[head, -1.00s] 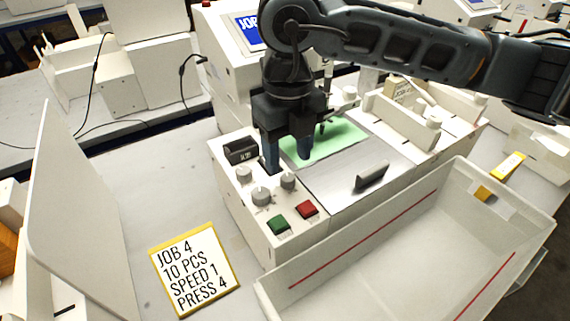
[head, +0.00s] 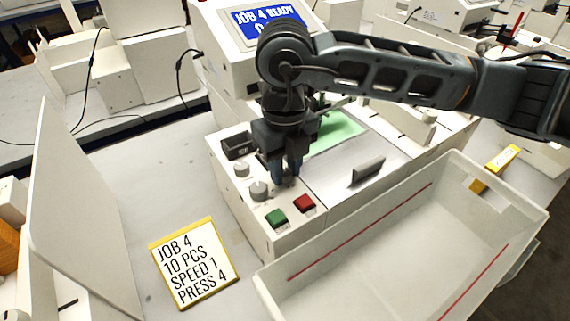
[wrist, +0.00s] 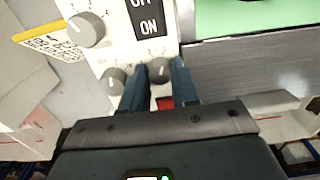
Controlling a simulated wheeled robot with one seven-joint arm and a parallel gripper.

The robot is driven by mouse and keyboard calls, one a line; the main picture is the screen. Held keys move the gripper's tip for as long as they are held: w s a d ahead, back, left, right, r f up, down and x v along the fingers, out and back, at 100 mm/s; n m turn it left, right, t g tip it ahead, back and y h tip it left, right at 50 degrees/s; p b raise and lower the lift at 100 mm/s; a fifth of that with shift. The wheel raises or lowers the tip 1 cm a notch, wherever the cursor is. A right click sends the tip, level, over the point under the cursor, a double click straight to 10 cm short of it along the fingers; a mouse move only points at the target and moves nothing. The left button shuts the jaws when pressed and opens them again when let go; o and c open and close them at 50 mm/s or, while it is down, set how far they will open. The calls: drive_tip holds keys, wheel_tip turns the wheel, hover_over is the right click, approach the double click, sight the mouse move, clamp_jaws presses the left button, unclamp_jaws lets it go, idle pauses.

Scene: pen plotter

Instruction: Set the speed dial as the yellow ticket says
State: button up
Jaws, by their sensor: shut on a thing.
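The yellow-edged ticket (head: 195,262) lies on the table in front of the plotter and reads JOB 4, 10 PCS, SPEED 1, PRESS 4. The control panel has three grey dials: one at the back left (head: 241,169), one at the front (head: 259,190), and a right-hand dial (wrist: 160,72) beside the metal plate. My gripper (wrist: 159,78) is shut on this right-hand dial, one finger on each side. In the head view my gripper (head: 285,176) mostly hides it. Its name label and pointer are not readable; small numerals show beside it.
A green button (head: 276,217) and a red button (head: 304,203) sit close in front of the dials. A black switch (head: 237,146) is behind them. The screen (head: 268,22) shows JOB 4 READY, partly hidden. A white bin (head: 400,235) stands at the right.

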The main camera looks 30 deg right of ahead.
clamp_jaws()
drive_tip(key=shift+f+n+b, duration=0.15)
drive_tip(key=shift+n+b, duration=0.15)
drive_tip(key=shift+b, duration=0.4)
drive_tip(key=shift+f+n+b, duration=0.15)
drive_tip(key=shift+n+b, duration=0.45)
drive_tip(key=shift+b, duration=0.45)
drive_tip(key=n+b, duration=0.2)
drive_tip(key=b, duration=0.2)
drive_tip(key=shift+f, duration=0.1)
drive_tip(key=n+b, duration=0.2)
drive_tip(key=b, duration=0.1)
drive_tip(key=shift+n, duration=0.3)
drive_tip(key=n+b, duration=0.2)
drive_tip(key=b, duration=0.1)
drive_tip(key=shift+r, duration=0.3)
drive_tip(key=shift+n, duration=0.3)
drive_tip(key=shift+r, duration=0.1)
